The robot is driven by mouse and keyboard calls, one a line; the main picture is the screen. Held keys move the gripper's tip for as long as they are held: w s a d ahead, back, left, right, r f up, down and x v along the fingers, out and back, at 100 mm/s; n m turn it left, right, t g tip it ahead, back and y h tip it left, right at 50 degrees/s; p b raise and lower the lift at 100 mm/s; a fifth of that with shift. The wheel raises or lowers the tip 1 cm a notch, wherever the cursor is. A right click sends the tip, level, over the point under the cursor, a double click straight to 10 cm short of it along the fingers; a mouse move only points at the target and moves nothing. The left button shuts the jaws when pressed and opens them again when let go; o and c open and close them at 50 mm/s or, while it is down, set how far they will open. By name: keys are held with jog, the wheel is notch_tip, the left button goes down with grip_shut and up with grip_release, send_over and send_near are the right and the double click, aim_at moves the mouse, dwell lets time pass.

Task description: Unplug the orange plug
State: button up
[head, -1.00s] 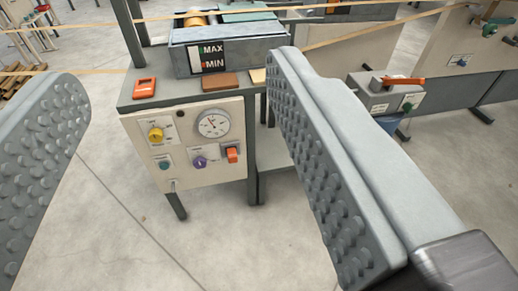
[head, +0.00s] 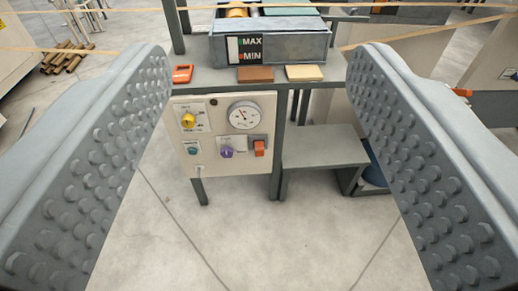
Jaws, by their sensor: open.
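An orange block, possibly the plug, sits in a grey holder on the lower right of the cream control panel; this orange piece (head: 259,148) shows small in the head view. The cream panel (head: 222,168) hangs on the front of a grey table frame. A second orange piece (head: 182,74) lies on the tabletop's left end; I cannot tell what it is. My gripper (head: 262,58) is open and empty, its two studded grey fingers wide apart on both sides of the picture. The panel shows between them, well beyond the fingers and untouched.
The panel also carries a yellow knob (head: 188,120), a purple knob (head: 227,152), a teal button (head: 193,149) and a round gauge (head: 244,116). A MAX/MIN bath (head: 296,45) stands above. A low grey bench (head: 325,147) stands right of the panel. The near floor is clear.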

jog(key=shift+c, duration=0.7)
